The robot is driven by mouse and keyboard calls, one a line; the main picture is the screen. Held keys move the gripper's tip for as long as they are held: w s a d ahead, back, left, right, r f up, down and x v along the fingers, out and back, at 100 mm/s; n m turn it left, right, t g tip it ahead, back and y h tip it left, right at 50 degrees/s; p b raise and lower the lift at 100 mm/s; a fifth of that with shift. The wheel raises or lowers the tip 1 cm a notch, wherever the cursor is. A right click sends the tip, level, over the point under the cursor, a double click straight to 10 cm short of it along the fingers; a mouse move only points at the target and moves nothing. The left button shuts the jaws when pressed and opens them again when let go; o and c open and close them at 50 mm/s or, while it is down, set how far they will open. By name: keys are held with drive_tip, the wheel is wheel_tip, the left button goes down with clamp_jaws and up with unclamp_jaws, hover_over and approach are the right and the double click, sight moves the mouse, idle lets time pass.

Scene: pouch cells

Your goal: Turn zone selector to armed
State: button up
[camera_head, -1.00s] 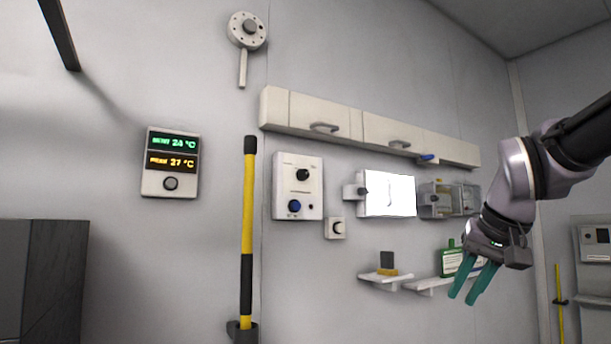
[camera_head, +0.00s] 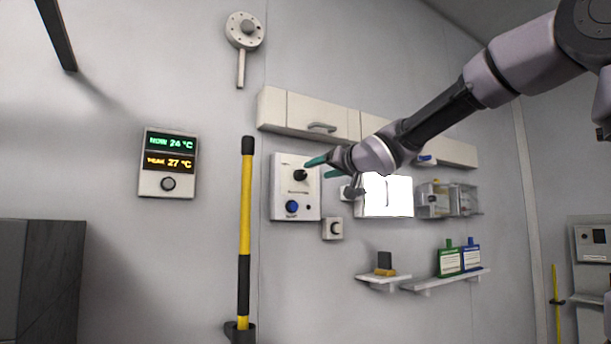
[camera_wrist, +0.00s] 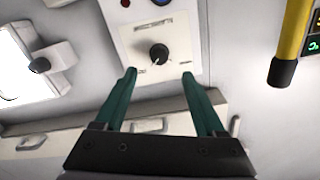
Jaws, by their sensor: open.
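A pale control panel (camera_head: 278,190) on the wall carries a black knob (camera_head: 300,175) above a blue round knob (camera_head: 292,207). The black knob, seemingly the zone selector, also shows in the wrist view (camera_wrist: 158,53) on a light plate with small marks too blurred to read. My gripper (camera_head: 322,168) is at the panel's upper right, its teal fingers pointing toward the black knob. In the wrist view the open gripper (camera_wrist: 159,73) is empty. The knob appears just beyond and between the fingertips, with no visible contact.
Wall cabinets (camera_head: 323,112) run just above my gripper. A bright white screen (camera_head: 388,195) is to the right and a small switch box (camera_head: 333,229) below. A yellow and black pole (camera_head: 246,220) stands left of the panel. Shelves (camera_head: 425,285) are lower right.

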sight(303, 175)
drive_tip(key=x, duration=0.8)
drive_tip(key=shift+w+a, duration=0.1)
drive_tip(key=shift+w, duration=0.05)
clamp_jaws()
